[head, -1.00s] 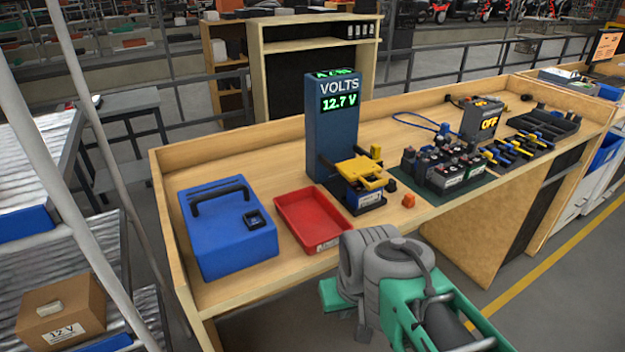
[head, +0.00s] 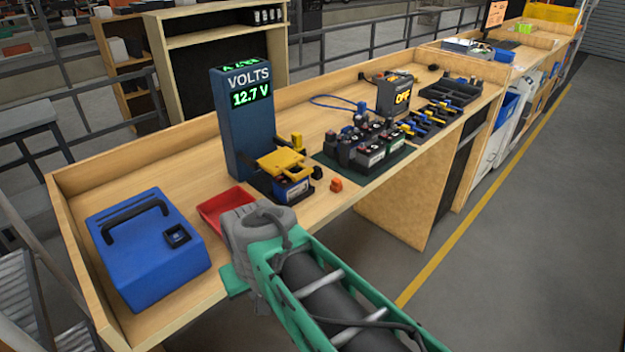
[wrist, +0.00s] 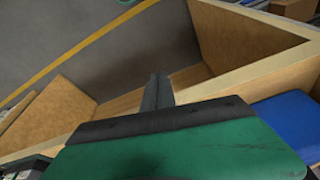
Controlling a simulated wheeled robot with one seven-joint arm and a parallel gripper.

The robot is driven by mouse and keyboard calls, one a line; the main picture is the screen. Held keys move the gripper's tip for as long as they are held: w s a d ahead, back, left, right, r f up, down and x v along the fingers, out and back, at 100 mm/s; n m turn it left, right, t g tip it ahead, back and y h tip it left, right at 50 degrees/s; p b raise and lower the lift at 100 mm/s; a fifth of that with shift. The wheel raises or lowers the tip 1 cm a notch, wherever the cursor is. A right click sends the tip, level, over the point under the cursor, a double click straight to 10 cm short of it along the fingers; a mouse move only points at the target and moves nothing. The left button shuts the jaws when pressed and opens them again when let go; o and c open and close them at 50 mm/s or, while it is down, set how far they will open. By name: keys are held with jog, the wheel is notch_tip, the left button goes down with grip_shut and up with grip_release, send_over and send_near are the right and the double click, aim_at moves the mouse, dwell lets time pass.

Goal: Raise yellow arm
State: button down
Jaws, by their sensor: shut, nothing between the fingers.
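The yellow arm (head: 284,162) lies lowered over a blue-and-white battery (head: 291,189) at the foot of the blue voltmeter tower (head: 245,125), which reads 12.7 V. A yellow post (head: 297,141) stands beside it. My gripper shows in the wrist view (wrist: 158,90) with its dark fingers together and nothing between them. In the head view my grey wrist and green arm reach in from the lower right, in front of the red tray, and hide the fingers. My gripper is apart from the yellow arm, which does not show in the wrist view.
A blue case (head: 148,250) stands at the bench's left end, with a red tray (head: 222,207) partly hidden by my wrist. An orange block (head: 336,184) lies right of the tester. Several batteries (head: 368,146) stand further right. The wooden bench has a raised back edge.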

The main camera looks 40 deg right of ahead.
jog(key=s+d+f+m, duration=0.2)
jog(key=s+d+m, duration=0.2)
jog(key=d, duration=0.4)
jog(key=s+d+f+m+y+p, duration=0.1)
jog(key=s+d+f+m, duration=0.1)
jog(key=s+d+m, duration=0.35)
jog(key=s+d+f+m, duration=0.2)
jog(key=d+m, duration=0.1)
jog(key=d, duration=0.7)
jog(key=w+d+r+m+t, duration=0.3)
jog(key=w+r+m+t, duration=0.6)
jog(key=m, duration=1.2)
jog(key=w+r, duration=0.4)
jog(key=r, duration=0.2)
jog(key=shift+w+d, duration=0.15)
jog(key=shift+w, duration=0.1)
